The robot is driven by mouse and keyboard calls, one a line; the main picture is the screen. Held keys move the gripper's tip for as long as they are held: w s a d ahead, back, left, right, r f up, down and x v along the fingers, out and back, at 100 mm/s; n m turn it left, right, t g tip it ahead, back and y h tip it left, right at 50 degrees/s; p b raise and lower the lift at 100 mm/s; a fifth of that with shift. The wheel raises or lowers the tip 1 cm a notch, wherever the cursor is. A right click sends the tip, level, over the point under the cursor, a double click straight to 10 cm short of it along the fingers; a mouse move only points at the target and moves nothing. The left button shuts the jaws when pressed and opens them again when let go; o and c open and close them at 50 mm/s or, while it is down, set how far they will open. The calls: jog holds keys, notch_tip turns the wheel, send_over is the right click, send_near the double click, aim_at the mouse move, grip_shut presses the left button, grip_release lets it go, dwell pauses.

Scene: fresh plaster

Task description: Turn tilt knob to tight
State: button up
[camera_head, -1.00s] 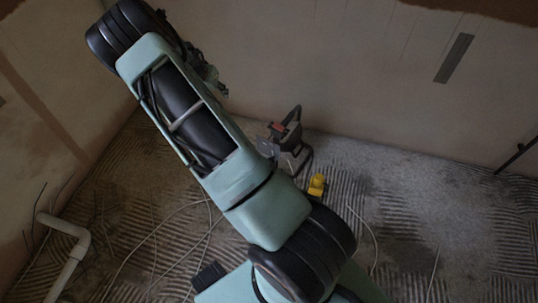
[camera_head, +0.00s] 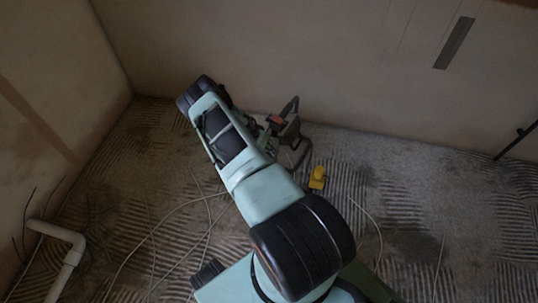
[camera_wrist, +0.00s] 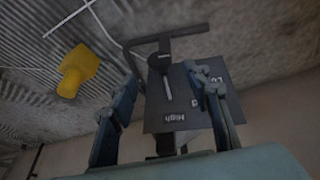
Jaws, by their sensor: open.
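A grey and dark machine (camera_head: 286,128) with a red-orange part stands on the floor by the back wall, partly hidden by my arm. In the wrist view its dark plate (camera_wrist: 158,121) carries upside-down lettering, "High" and a partly covered "Lo". A dark round part (camera_wrist: 160,61) with a pale pointer-like bar shows on the plate. I cannot tell whether this is the tilt knob, and no "tight" mark is readable. My gripper (camera_wrist: 166,80) is open and empty. Its fingers appear on either side of the plate, the right one overlapping it; contact cannot be told.
A yellow object (camera_head: 317,178) lies on the ridged floor near the machine and also shows in the wrist view (camera_wrist: 78,70). Pale cables (camera_head: 205,215) cross the floor. A white pipe (camera_head: 65,255) stands at left. The floor at right is mostly clear.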

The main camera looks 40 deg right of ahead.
jog(key=b+x, duration=0.2)
jog(key=x, duration=0.4)
jog(key=shift+c, duration=0.4)
jog(key=c, duration=1.1)
